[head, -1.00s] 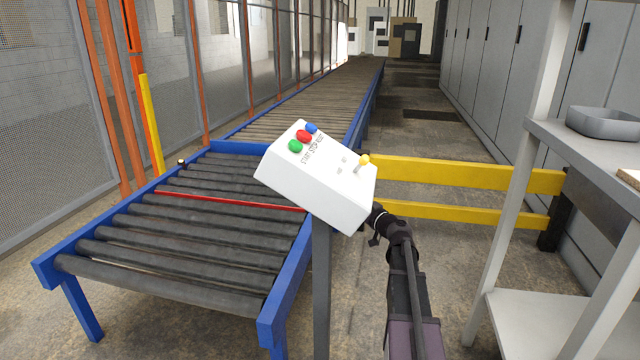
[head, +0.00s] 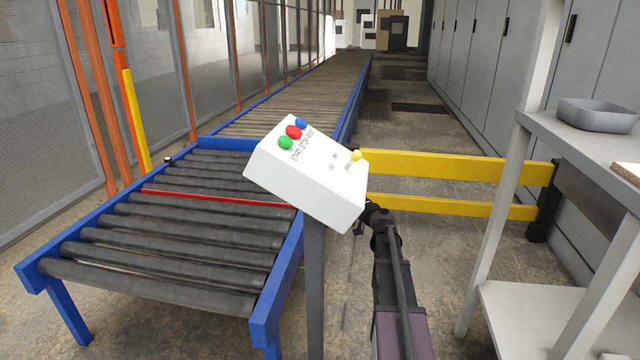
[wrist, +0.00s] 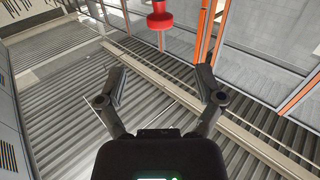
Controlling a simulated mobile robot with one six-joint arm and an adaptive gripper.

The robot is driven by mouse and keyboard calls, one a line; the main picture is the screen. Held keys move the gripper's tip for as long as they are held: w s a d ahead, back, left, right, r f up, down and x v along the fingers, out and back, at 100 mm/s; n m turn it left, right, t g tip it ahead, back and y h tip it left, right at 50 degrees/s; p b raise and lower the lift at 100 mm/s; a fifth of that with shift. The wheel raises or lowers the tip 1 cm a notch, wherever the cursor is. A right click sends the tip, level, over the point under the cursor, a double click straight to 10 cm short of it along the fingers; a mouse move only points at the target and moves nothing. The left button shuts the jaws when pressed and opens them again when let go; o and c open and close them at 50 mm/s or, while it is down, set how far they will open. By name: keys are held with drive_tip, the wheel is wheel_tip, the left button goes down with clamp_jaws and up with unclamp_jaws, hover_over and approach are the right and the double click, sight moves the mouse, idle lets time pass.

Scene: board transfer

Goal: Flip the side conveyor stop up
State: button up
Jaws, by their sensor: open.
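A roller conveyor with a blue frame (head: 283,275) runs from the left foreground into the distance. A thin red bar (head: 218,197) lies across its near rollers; I cannot tell whether this is the side stop. A tilted white control box (head: 306,178) on a grey post has green, red and blue buttons and a yellow-tipped lever (head: 355,156). My arm reaches up behind the box's right side, and the box hides most of my gripper in the head view. In the wrist view my gripper (wrist: 160,82) is open and empty, with rollers below and a red knob-like part (wrist: 159,20) ahead.
Yellow rails (head: 455,168) stand right of the box. A grey shelf table (head: 590,150) with a grey tray (head: 597,116) is at the right, before grey cabinets (head: 480,60). Mesh fencing with orange posts (head: 85,95) lines the left. Some floor shows between conveyor and table.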

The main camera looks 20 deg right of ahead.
drive_tip(key=w, duration=0.3)
drive_tip(key=w+a, duration=0.1)
drive_tip(key=w, duration=0.3)
drive_tip(key=w+a, duration=0.1)
drive_tip(key=w, duration=0.3)
drive_tip(key=shift+w+a, duration=0.1)
drive_tip(key=shift+w, duration=0.15)
clamp_jaws()
